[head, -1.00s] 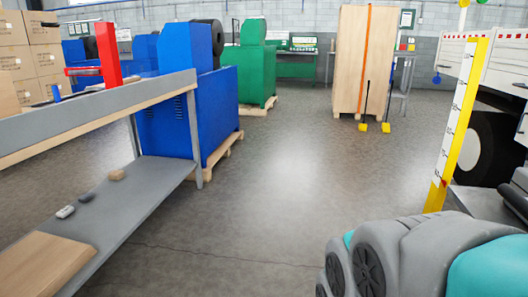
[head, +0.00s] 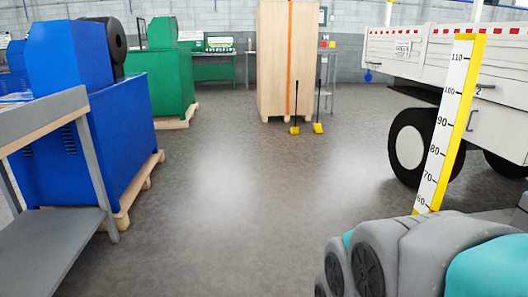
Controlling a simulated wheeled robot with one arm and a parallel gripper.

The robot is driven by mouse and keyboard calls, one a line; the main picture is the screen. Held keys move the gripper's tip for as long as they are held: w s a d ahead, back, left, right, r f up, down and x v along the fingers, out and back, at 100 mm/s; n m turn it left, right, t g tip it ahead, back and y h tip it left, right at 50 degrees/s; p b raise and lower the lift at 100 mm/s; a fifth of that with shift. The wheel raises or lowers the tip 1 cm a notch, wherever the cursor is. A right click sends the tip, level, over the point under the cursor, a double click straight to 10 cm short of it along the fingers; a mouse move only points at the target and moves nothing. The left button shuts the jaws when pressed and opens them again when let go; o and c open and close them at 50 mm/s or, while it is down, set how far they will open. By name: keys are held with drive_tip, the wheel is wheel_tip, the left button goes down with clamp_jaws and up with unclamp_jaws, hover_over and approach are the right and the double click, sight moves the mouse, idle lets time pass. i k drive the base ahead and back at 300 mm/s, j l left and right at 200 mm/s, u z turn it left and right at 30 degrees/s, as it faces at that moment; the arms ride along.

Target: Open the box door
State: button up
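A tall wooden box (head: 272,65) stands upright on the floor at the back, a little right of centre in the head view. An orange strip (head: 291,60) runs down its front. I cannot tell which panel is its door, and no open gap shows. My arm's grey and teal links fill the lower right corner. My gripper is not in view.
Two yellow-ended black-handled tools (head: 318,127) stand before the wooden box. A blue machine (head: 75,120) on a pallet and a grey workbench (head: 60,215) are at left, a green machine (head: 165,75) behind. A white truck (head: 425,60) is at right. The middle floor is clear.

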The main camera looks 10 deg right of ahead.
sight(502, 130)
drive_tip(key=i+z, duration=0.15)
drive_tip(key=i, duration=0.55)
drive_tip(key=i+j+z, duration=0.1)
drive_tip(key=i, duration=0.55)
drive_tip(key=i+j+z, duration=0.15)
drive_tip(key=i, duration=0.55)
